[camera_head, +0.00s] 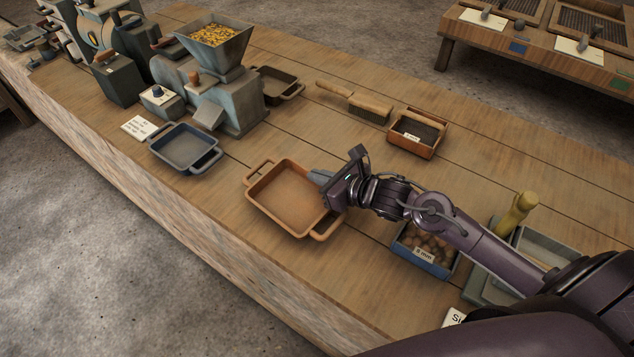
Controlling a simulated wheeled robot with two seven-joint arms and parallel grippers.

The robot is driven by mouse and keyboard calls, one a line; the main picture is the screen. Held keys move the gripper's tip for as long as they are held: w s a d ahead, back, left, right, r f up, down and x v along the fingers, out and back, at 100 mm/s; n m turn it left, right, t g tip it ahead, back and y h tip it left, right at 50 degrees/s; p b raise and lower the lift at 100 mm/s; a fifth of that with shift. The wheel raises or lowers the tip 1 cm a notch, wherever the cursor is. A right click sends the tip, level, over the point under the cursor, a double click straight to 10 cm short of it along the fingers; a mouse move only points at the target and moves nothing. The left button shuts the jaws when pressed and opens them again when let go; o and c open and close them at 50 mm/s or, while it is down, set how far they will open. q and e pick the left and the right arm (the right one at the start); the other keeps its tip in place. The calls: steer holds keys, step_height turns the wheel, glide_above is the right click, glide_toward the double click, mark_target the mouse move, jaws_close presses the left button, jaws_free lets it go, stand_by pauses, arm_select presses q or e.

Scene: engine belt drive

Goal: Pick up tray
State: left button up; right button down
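An orange-brown tray (286,196) with a handle at each end lies on the workbench, and it looks empty. My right gripper (318,178) reaches in from the right, with its grey fingertips at the tray's far right rim. I cannot tell whether the fingers touch the rim or are closed on it. A blue-grey tray (184,150) sits in front of the hopper machine. A darker tray (277,86) is behind that machine, partly hidden. My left gripper is not in view.
A hopper machine (217,62) with yellow grains stands at the back left. A brush (368,106) and a small wooden box (414,139) lie beyond the tray. A blue bin (418,263) of brown pieces is beneath my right arm. The bench's front edge is close to the tray.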

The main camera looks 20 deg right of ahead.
step_height(320, 180, up, 26)
steer(key=m+t+h+p, duration=0.1)
steer(key=m+h+p, duration=0.2)
steer(key=m+h, duration=0.2)
steer(key=shift+w+a+f+m+t+h, duration=0.15)
steer(key=shift+w+a+m+t+h, duration=0.15)
steer(key=shift+w+t+h, duration=0.25)
steer(key=shift+s, duration=0.15)
steer(key=shift+g, duration=0.25)
